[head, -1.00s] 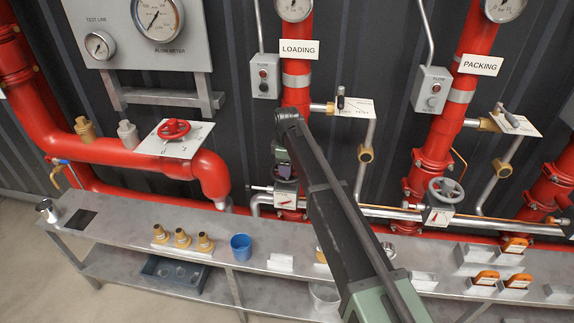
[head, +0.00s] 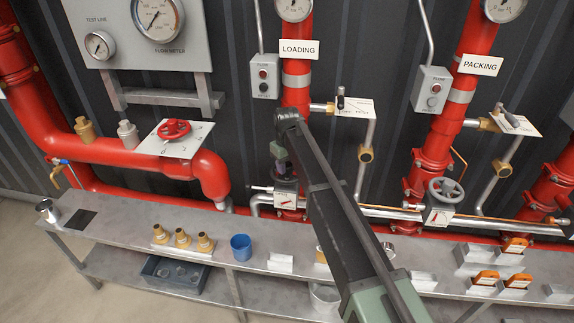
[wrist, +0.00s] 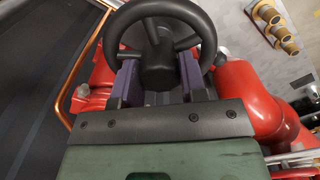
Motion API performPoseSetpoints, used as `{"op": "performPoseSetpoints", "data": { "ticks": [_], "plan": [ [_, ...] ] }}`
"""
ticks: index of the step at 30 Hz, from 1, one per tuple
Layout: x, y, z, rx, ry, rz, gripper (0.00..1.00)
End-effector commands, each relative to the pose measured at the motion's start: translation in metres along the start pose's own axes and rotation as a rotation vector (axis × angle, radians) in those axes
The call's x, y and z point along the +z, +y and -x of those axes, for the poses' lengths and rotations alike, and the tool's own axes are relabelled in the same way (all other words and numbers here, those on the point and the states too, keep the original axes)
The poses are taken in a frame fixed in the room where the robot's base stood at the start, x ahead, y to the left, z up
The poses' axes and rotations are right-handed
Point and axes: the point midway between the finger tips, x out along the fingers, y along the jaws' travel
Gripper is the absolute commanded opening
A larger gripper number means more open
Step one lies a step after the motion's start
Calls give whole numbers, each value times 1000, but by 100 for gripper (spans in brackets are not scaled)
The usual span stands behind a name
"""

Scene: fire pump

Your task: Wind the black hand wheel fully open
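The black hand wheel (wrist: 202,22) fills the top of the wrist view, with its round hub and spokes facing me. My gripper (wrist: 159,78) has one purple-padded finger on each side of the hub, inside the rim. Both pads appear to press against the hub. In the head view my gripper (head: 285,172) points down at the valve on the loading pipe, and my arm and gripper hide the wheel there. A white plate with a red pointer (head: 285,200) shows just below the gripper.
The red loading pipe (head: 297,95) rises behind my gripper. A side pipe with a black lever (head: 340,97) is close on the right. A shelf (head: 130,225) below carries brass fittings (head: 182,238) and a blue cup (head: 241,247). A grey wheel (head: 445,192) is further right.

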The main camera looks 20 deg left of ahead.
Motion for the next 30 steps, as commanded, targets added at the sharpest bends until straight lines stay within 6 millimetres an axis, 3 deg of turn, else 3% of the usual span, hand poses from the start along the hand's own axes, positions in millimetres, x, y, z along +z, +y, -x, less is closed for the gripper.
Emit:
{"op": "performPoseSetpoints", "data": {
  "ticks": [5, 12, 15, 25, 30],
  "plan": [
    [0, 0, 0, 0, 0, 41, 6],
    [0, 0, 0, 0, 0, 565, 6],
    [0, 0, 0, 0, 0, 688, 6],
    [0, 0, 0, 0, 0, 768, 6],
    [0, 0, 0, 0, 0, 1160, 6]
  ]
}}
